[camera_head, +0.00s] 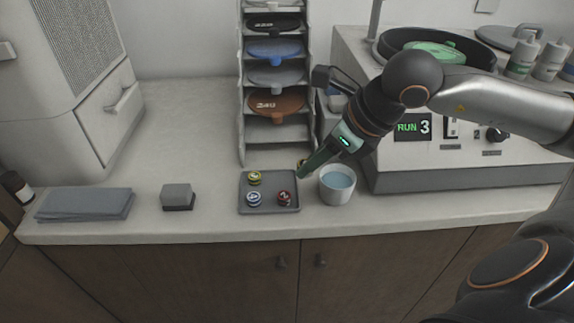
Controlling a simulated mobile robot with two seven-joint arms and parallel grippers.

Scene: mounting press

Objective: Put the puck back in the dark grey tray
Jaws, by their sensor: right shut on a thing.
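The dark grey tray (270,206) lies on the counter below the rack. It holds a yellow-green puck (254,177) at the back left, a blue puck (254,198) at the front left and a dark red puck (284,198) at the front right. My right gripper (303,170) is at the tray's back right corner. It is shut on a small puck, mostly hidden by the fingers; only a dark, yellowish edge shows. I cannot tell whether this puck touches the tray. My left gripper is not in view.
A white bowl of water (337,186) stands just right of the tray. The disc rack (243,130) rises behind it. A polishing machine (460,180) fills the right. A grey block (178,196) and folded cloth (85,204) lie left, with clear counter between block and tray.

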